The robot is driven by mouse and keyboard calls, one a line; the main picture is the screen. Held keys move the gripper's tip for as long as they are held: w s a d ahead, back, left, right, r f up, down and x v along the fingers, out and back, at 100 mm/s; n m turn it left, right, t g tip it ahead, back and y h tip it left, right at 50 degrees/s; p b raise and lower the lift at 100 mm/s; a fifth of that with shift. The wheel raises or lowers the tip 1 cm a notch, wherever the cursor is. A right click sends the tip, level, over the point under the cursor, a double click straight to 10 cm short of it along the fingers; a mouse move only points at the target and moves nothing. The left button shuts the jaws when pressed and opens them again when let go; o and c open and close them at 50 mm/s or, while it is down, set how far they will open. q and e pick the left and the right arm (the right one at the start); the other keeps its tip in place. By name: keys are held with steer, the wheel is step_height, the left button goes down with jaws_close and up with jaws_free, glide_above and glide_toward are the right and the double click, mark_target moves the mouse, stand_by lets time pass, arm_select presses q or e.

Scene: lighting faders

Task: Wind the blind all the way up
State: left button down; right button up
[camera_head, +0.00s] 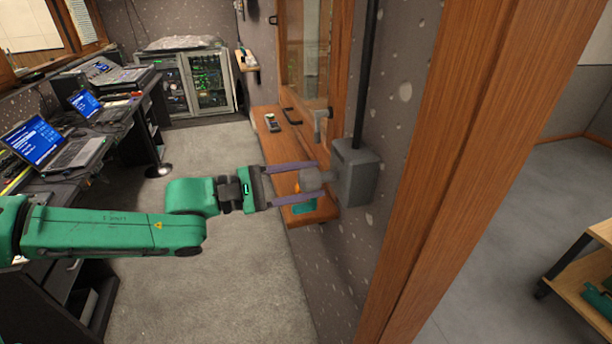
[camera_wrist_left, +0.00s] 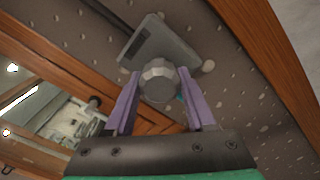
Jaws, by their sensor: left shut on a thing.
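A grey winder box (camera_head: 357,172) is fixed to the speckled wall beside the wooden frame, with a dark tube rising from its top. A faceted grey knob (camera_head: 312,181) sticks out from it; it also shows in the left wrist view (camera_wrist_left: 158,82). My left gripper (camera_head: 318,182) has its two purple fingers on either side of this knob and is shut on it. In the wrist view the fingers (camera_wrist_left: 160,88) flank the knob, with the box (camera_wrist_left: 160,50) behind. I cannot make out clearly how far up the blind is. My right gripper is out of view.
A wooden shelf (camera_head: 272,146) under the window holds a small dark device (camera_head: 272,122). A window with a lever handle (camera_head: 321,124) stands beyond the box. Desks with laptops (camera_head: 48,146) line the left, and a rack (camera_head: 197,82) stands behind.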

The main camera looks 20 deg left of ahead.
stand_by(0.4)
arm_select(q)
steer(key=shift+c, duration=1.1)
jaws_free()
steer(key=shift+a, duration=0.1)
steer(key=shift+s+a+r+p, duration=0.25)
steer(key=shift+a+p, duration=0.25)
steer(key=shift+a, duration=0.05)
steer(key=p+v, duration=0.3)
steer(key=v, duration=0.2)
steer(key=shift+s+d, duration=0.1)
steer(key=v, duration=0.8)
steer(key=shift+f+b, duration=0.2)
steer(key=shift+b, duration=0.1)
steer(key=shift+s, duration=0.1)
